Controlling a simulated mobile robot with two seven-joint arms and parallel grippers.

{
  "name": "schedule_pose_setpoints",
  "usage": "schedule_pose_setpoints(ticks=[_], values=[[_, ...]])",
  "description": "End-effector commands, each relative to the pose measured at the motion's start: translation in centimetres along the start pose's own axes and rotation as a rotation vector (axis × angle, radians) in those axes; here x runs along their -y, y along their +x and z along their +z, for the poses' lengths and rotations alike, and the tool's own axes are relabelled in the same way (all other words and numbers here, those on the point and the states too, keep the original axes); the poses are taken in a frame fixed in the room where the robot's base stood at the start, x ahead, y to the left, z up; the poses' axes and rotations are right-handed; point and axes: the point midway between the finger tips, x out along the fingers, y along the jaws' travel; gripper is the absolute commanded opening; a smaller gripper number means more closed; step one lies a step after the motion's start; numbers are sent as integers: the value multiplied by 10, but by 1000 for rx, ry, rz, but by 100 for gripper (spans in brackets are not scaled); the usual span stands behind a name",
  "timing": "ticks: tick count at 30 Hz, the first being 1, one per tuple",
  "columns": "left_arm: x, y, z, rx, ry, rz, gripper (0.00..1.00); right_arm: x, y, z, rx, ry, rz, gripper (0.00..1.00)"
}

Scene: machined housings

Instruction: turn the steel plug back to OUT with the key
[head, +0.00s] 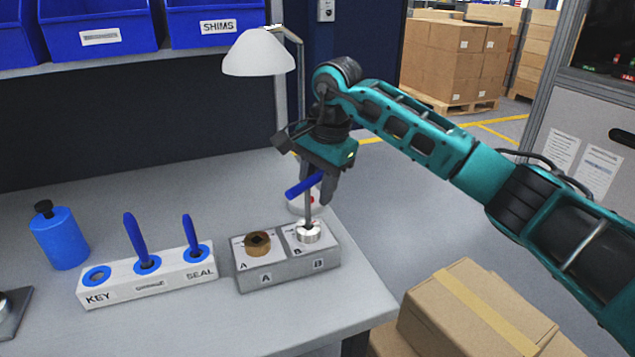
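My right gripper (314,184) points down over the right end of the grey housing block (262,278). It is shut on the blue handle of the key (303,185). The key's metal shank runs down to the steel plug (308,234) in the bore marked B, and its tip appears to be in or on the plug. I cannot tell how deep it sits. The markings around the plug are too small to read. A brown plug (257,243) with a dark square hole sits in the side marked A. My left gripper is out of view.
A white rack (145,285) holds two blue-handled tools; its KEY hole (97,274) is empty. A blue bottle (60,236) stands at the left.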

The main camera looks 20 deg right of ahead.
Motion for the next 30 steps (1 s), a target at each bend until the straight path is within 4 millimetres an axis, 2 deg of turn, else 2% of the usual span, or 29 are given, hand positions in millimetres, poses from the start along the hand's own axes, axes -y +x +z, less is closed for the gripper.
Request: schedule_pose_setpoints(ticks=[1,11,17,24,30], values=[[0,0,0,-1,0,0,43,0,0,0,0,0,0,32],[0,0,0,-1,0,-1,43,0,0,0,0,0,0,1],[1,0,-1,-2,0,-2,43,0,-1,0,2,-11,0,0],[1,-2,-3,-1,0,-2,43,0,-1,-1,40,-205,2,0],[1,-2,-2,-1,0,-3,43,-1,0,0,49,-242,2,0]])
